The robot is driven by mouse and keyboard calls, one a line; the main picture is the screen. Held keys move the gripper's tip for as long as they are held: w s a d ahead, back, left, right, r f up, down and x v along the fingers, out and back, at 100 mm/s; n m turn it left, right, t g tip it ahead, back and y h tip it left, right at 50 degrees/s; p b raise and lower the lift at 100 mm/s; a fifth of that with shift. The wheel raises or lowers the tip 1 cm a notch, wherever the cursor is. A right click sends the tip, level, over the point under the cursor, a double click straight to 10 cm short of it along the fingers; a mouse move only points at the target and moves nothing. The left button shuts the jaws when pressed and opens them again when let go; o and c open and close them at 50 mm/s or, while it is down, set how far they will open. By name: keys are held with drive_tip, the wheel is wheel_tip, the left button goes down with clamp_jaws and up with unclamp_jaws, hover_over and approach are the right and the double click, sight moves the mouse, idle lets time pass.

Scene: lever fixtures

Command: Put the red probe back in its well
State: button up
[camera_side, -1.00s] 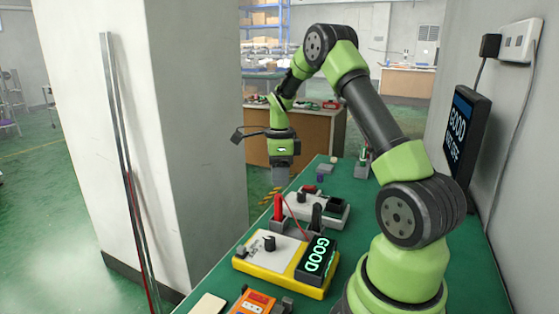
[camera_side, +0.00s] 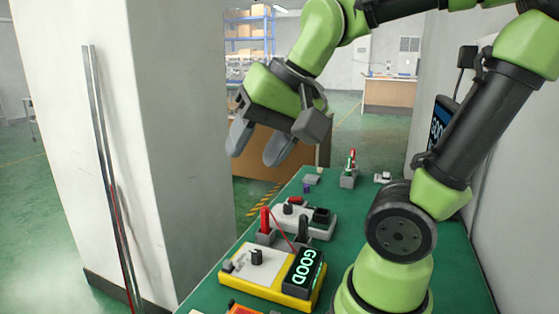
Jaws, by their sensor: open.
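The red probe (camera_side: 265,220) stands upright in a grey holder (camera_side: 266,238) at the back edge of the yellow meter. A thin red wire runs from it toward the meter. A black probe (camera_side: 303,229) stands to its right. The yellow meter (camera_side: 262,287) has a dark knob (camera_side: 256,257) and a display (camera_side: 304,268) reading GOOD. My gripper (camera_side: 258,152) is open and empty, raised high above the bench and well clear of the probes. Its two grey fingers point down and left.
A white device (camera_side: 305,227) with a red knob sits behind the yellow meter. A small block with a red and green item (camera_side: 349,168) stands farther back. An orange device (camera_side: 243,309) is cut off at the bottom. A pillar (camera_side: 180,120) rises left of the bench.

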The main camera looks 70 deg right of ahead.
drive_tip(key=s+a+n, duration=0.1)
drive_tip(key=s+n, duration=0.2)
drive_tip(key=s+a+n+t+y, duration=0.1)
drive_tip(key=n, duration=0.1)
drive_tip(key=shift+s+a+f, duration=0.15)
drive_tip(key=shift+a+f, duration=0.2)
drive_tip(key=shift+f, duration=0.05)
